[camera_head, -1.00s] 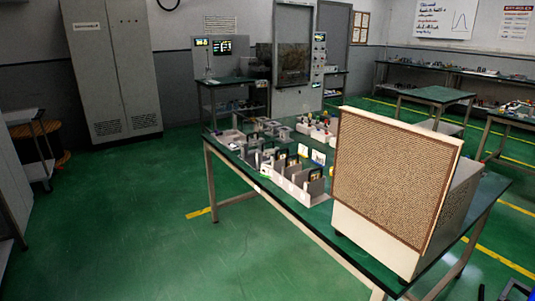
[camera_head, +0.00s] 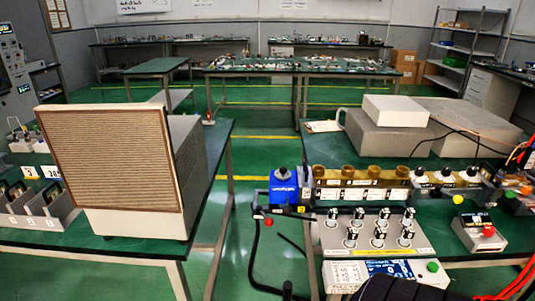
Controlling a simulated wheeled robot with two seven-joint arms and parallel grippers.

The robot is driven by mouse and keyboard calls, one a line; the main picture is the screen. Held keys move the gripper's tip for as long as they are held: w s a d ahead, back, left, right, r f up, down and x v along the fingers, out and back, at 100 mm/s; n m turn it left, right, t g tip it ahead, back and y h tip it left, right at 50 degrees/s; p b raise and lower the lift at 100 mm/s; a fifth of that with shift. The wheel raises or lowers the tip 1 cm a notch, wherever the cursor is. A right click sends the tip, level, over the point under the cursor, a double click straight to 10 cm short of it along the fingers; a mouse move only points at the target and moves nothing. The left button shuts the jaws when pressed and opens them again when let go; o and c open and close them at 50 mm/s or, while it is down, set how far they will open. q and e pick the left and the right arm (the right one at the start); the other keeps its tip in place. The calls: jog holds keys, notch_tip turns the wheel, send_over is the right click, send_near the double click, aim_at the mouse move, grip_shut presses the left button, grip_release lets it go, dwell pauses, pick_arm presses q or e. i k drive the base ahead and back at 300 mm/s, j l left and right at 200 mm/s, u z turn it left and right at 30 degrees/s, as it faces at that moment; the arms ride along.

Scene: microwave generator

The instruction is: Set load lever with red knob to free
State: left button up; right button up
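A small red ball knob (camera_head: 269,222) shows at the left edge of the right-hand bench, just below a blue device (camera_head: 284,188) with a dark round top. It seems to sit on a short dark lever beside that device; the lever's exact setting and any "free" marking are too small to read. A second red knob or button (camera_head: 489,231) sits on a small grey box (camera_head: 478,235) at the right of the same bench. Neither of my grippers can be made out in the head view.
A large box with a tan mesh front (camera_head: 108,165) stands on the left bench. A floor gap (camera_head: 238,200) separates the benches. The right bench carries a switch panel (camera_head: 375,237), a brass-coloured block (camera_head: 360,178) and grey cases (camera_head: 385,130). A black ribbed object (camera_head: 400,289) shows at the bottom.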

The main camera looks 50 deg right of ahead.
aim_at(269, 222)
jog(key=z, duration=1.6)
